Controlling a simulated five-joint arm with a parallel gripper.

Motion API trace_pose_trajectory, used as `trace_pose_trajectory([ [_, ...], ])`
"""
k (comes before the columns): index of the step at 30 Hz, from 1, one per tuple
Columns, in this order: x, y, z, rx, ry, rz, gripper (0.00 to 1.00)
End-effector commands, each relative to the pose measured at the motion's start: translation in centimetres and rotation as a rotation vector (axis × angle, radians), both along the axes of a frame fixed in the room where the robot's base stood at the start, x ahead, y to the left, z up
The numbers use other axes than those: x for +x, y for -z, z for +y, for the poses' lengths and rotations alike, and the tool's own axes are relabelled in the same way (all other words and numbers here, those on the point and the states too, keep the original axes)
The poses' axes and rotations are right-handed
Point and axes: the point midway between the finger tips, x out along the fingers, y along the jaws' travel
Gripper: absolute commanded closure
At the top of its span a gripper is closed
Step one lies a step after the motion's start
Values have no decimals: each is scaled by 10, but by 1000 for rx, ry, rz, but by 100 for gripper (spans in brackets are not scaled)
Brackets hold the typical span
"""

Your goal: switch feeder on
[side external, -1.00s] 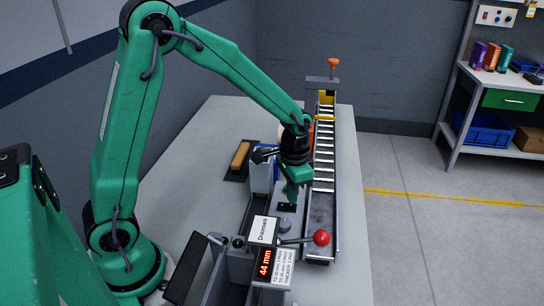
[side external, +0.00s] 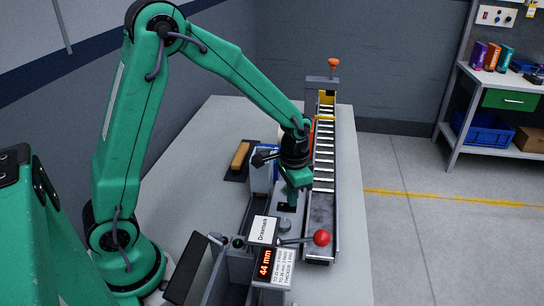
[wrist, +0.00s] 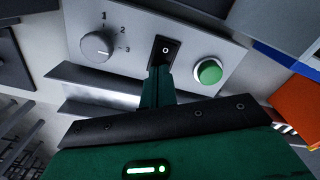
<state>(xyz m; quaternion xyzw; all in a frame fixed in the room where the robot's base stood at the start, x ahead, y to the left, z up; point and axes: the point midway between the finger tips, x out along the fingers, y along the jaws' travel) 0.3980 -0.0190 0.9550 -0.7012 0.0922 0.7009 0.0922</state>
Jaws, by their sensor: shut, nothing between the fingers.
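A grey control panel (wrist: 225,60) fills the top of the wrist view. It carries a black rocker switch (wrist: 165,50) with a white O on its visible end, a dial (wrist: 97,46) marked 1, 2 and 3, and a round green button (wrist: 208,71). My green gripper (wrist: 160,74) is shut and empty, its tip at the near end of the rocker, which it hides. I cannot tell whether it presses the rocker. In the side view my gripper (side external: 292,202) points down at the panel beside the roller track (side external: 324,150).
A lever with a red ball (side external: 321,238) and a display reading 44 mm (side external: 265,263) stand nearer the camera. A wooden block (side external: 240,156) lies on a dark pad left of the panel. The left part of the table (side external: 185,190) is mostly clear.

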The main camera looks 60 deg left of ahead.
Motion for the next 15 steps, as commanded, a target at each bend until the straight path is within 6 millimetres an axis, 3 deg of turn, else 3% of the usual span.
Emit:
trace_pose_trajectory([
  [15, 0, 6, 0, 0, 0, 1, 100],
])
